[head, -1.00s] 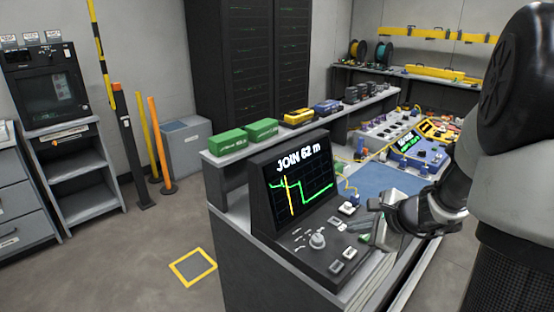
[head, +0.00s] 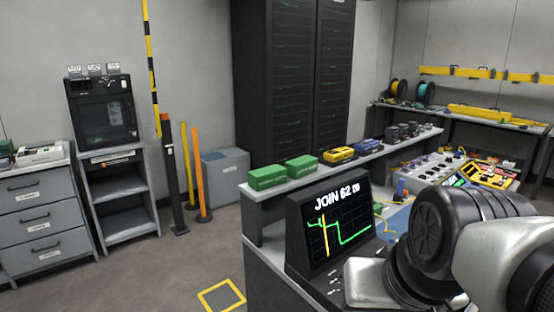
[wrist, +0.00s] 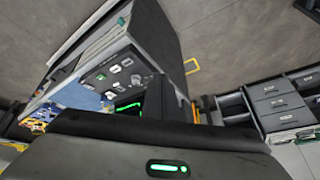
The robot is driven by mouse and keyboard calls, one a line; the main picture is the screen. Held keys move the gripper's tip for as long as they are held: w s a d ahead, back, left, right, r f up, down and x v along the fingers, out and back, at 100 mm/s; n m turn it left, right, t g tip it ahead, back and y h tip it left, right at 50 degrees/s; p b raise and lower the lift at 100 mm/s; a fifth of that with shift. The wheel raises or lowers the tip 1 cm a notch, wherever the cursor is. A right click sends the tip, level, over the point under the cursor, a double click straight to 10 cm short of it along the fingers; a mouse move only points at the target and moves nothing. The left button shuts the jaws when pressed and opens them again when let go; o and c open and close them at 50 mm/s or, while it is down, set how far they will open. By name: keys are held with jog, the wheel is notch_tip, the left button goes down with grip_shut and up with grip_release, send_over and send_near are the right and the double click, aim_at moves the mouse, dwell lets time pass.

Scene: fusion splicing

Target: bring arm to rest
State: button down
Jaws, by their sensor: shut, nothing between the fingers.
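My arm fills the lower right of the head view, folded close to the camera. The pale end of my gripper (head: 368,284) shows low in that view, in front of the splicing bench. Its fingertips are not clearly visible, and nothing is seen held in it. In the wrist view, a dark housing with a green light (wrist: 167,168) fills the bottom. The bench console screen (head: 338,225) reads "JOIN 62" with a green trace and a yellow line; my arm hides much of its control panel. That panel shows tilted in the wrist view (wrist: 118,72).
Green boxes (head: 267,178) and a yellow box (head: 339,155) stand on the bench's raised shelf. Orange posts (head: 201,185), a grey bin (head: 227,175) and drawers (head: 42,222) stand to the left. A yellow floor square (head: 222,296) marks open floor left of the bench.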

notch_tip(320, 180, up, 16)
jog(key=p, duration=1.6)
jog(key=shift+s+d+n+h, duration=0.3)
jog(key=shift+s+d, duration=0.1)
dwell(1.0)
